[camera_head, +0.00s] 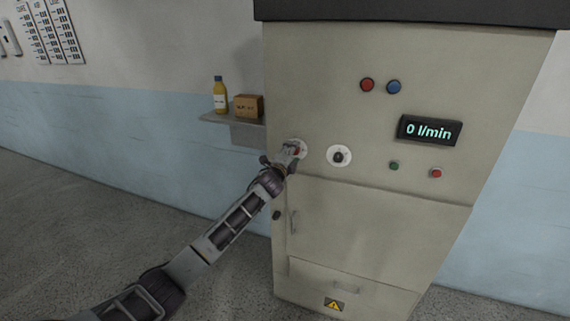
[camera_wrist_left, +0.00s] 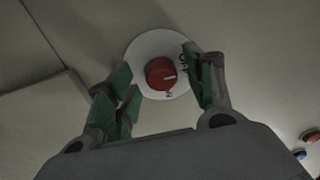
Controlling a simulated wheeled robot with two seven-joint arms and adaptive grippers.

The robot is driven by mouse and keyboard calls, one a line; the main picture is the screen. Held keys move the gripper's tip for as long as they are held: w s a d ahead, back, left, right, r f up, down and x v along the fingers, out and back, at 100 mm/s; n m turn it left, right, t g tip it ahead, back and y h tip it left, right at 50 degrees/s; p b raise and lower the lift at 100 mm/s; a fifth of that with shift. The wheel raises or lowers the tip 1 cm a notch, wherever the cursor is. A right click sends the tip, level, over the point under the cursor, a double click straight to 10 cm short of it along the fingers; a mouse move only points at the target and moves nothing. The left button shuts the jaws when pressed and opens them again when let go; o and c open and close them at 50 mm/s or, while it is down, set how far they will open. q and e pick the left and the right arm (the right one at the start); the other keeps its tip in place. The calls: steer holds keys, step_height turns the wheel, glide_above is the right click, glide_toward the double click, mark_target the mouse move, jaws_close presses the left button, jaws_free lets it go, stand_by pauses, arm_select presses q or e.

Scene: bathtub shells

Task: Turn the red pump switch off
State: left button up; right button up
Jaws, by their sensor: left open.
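The red pump switch (camera_wrist_left: 160,74) is a round red knob on a white round plate (camera_wrist_left: 146,46), with a white mark pointing toward the right in the left wrist view. Black lettering sits on the plate, partly hidden by a finger and too small to read surely. In the head view my left gripper (camera_head: 294,152) is at the cabinet front and largely covers the switch. My right gripper is not in view.
The beige cabinet (camera_head: 335,235) carries a black knob on a white plate (camera_head: 339,156), red and blue buttons above, green and red buttons at right, and a display (camera_head: 429,131) reading 0 l/min. A wall shelf (camera_head: 225,119) at left holds a bottle (camera_head: 220,95) and a box (camera_head: 248,105).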

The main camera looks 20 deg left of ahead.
arm_select(q)
steer(key=s, duration=1.1)
steer(key=shift+s+a, duration=0.25)
steer(key=shift+s, duration=0.1)
stand_by(0.8)
